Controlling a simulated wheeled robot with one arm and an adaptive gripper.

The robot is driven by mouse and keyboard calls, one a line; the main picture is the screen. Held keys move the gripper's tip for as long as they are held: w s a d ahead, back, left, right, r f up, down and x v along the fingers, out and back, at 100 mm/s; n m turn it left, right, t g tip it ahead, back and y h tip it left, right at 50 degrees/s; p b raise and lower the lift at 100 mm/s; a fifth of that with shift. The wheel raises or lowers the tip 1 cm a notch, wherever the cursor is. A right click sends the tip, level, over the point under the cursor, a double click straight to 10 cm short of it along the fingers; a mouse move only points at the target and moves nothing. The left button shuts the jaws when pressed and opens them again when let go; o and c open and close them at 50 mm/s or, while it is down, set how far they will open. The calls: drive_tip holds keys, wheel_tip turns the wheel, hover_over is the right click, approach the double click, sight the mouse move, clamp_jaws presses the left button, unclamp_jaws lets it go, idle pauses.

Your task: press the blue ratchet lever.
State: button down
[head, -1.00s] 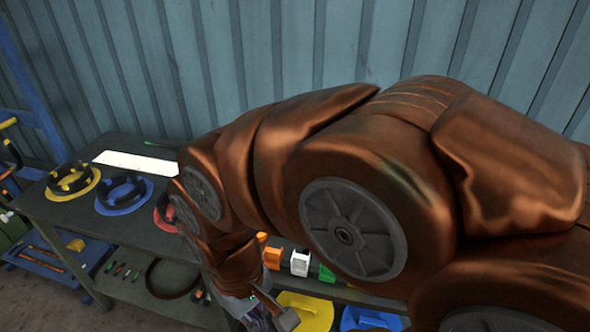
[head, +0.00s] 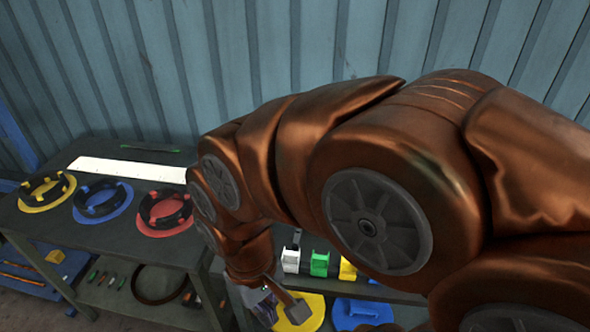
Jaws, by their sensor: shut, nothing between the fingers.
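My gripper (head: 284,309) hangs at the bottom centre, low in front of the bench and over a yellow plate (head: 311,308). It is small and partly dark, and it looks shut and empty. A blue disc (head: 126,203) with a black ring and small blue blocks on it lies on the bench top, well left of my gripper. A blue piece (head: 361,312) lies right of the yellow plate, apart from my gripper. I cannot tell which blue part is the ratchet lever. My arm hides the middle of the bench.
A yellow disc (head: 37,203) and a red disc (head: 148,225), each with a black ring, flank the blue disc. A white strip (head: 125,169) lies behind. White (head: 290,260), green (head: 319,263) and yellow (head: 347,270) blocks stand in a row near my arm. A corrugated wall closes the back.

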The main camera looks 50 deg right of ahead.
drive_tip(key=w+d+r+m+t+y+b, duration=0.1)
drive_tip(key=w+r+b, duration=0.15)
drive_tip(key=w, duration=0.45)
drive_tip(key=w+d+r+y+b, duration=0.1)
drive_tip(key=w+r, duration=0.2)
drive_tip(key=w, duration=0.5)
drive_tip(key=w+d+r+m+t+y+b, duration=0.1)
drive_tip(key=w+d+r+m+t+b, duration=0.1)
drive_tip(key=w+d, duration=0.65)
drive_tip(key=d+f+m+t+b, duration=0.1)
drive_tip(key=d+m, duration=0.3)
drive_tip(key=d, duration=1.1)
drive_tip(key=d+f+m+t+b, duration=0.2)
drive_tip(key=d+f+m, duration=0.2)
drive_tip(key=d, duration=1.2)
drive_tip(key=shift+w+b, duration=0.3)
drive_tip(key=shift+w, duration=0.1)
drive_tip(key=shift+w+p+x, duration=0.1)
drive_tip(key=shift+p+x, duration=1.15)
drive_tip(key=shift+x, duration=2.2)
drive_tip(key=shift+w+p+x, duration=0.15)
drive_tip(key=shift+p+x, duration=1.1)
drive_tip(key=shift+x, duration=2.2)
